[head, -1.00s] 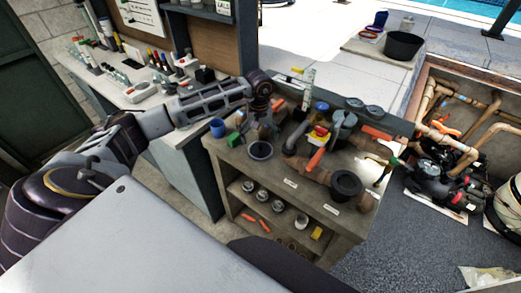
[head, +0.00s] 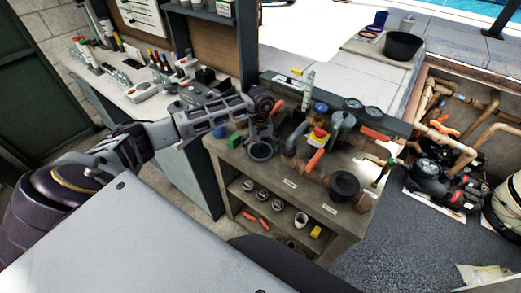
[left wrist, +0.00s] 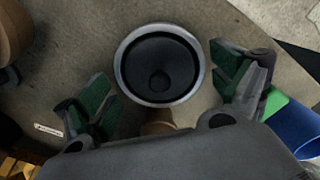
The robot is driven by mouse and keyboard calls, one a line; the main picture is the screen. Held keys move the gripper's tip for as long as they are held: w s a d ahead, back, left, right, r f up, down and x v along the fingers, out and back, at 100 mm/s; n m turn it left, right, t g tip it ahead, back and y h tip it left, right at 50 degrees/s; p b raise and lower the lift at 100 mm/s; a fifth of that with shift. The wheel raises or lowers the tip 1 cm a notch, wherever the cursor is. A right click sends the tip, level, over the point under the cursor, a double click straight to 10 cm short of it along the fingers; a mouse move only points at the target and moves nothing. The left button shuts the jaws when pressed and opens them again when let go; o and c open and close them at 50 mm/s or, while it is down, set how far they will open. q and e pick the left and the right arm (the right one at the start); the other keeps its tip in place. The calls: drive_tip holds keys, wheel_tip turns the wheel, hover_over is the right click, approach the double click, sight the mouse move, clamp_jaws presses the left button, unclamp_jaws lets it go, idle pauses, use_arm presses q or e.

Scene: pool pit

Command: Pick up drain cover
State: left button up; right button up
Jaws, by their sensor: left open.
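A round dark piece with a pale grey rim lies on the wooden bench; I take it for the drain cover (left wrist: 160,64). In the head view it shows as a small dark round (head: 261,151) near the bench's left front edge. My left gripper (left wrist: 166,92) is open above it, with one green-padded finger on each side and gaps between the pads and the rim. In the head view the left gripper (head: 262,134) is just behind the piece. My right gripper is not in view.
A workbench with tools (head: 140,92) stands left; a pump (head: 434,172) and pipes are at right.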

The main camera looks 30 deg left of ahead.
sight(261, 146)
use_arm(q)
drive_tip(key=shift+c, duration=0.3)
drive_tip(key=c, duration=1.2)
drive_tip(key=shift+o, duration=0.2)
drive_tip(key=shift+r, duration=0.15)
wheel_tip(261, 146, up, 8)
drive_tip(key=shift+f+b, duration=0.2)
drive_tip(key=shift+b, duration=0.75)
drive_tip(key=shift+r, duration=1.05)
